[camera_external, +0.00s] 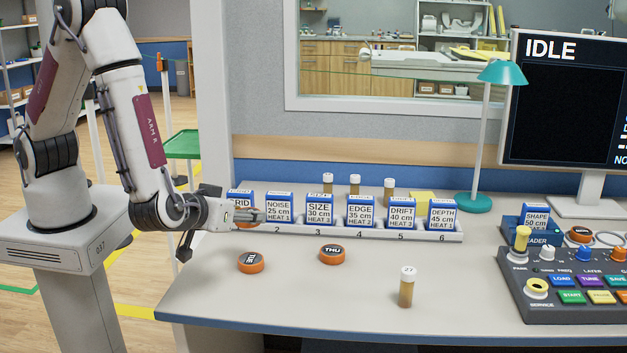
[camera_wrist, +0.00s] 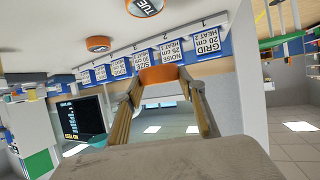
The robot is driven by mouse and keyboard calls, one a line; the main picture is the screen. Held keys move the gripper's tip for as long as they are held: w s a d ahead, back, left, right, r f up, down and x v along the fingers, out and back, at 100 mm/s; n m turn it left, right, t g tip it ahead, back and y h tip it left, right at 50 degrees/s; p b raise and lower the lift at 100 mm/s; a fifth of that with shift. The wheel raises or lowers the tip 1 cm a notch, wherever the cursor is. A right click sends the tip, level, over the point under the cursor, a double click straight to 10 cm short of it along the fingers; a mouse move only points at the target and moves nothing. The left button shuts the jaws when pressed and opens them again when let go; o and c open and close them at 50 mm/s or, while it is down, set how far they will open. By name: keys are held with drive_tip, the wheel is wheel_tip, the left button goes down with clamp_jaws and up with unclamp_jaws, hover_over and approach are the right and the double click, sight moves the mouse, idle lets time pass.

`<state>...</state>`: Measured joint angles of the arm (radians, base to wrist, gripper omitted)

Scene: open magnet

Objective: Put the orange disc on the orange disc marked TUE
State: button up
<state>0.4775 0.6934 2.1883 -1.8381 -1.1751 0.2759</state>
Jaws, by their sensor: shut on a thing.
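My gripper (camera_external: 258,216) is shut on an orange disc (camera_external: 243,224) at the left end of the card rack, above the table. In the wrist view my gripper's fingers (camera_wrist: 165,88) hold the orange disc (camera_wrist: 158,75) between their tips. The orange disc marked TUE (camera_external: 250,262) lies on the table in front of and below my gripper, apart from the held disc. It also shows at the top of the wrist view (camera_wrist: 145,6). Any marking on the held disc's top is hidden.
Another orange disc marked THU (camera_external: 332,254) lies to the right. A white rack (camera_external: 340,233) of upright blue cards stands behind. A small capped vial (camera_external: 406,288) stands at the front, several more behind the rack. A control console (camera_external: 570,285) is at right. The front-left table is clear.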

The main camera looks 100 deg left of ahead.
hover_over(247, 261)
drive_tip(key=shift+f, duration=2.35)
drive_tip(key=shift+f, duration=2.05)
drive_tip(key=shift+f, duration=0.15)
drive_tip(key=o, duration=1.1)
drive_tip(key=shift+o, duration=0.2)
drive_tip(key=shift+d+r, duration=0.1)
drive_tip(key=shift+r, duration=0.1)
drive_tip(key=v, duration=1.2)
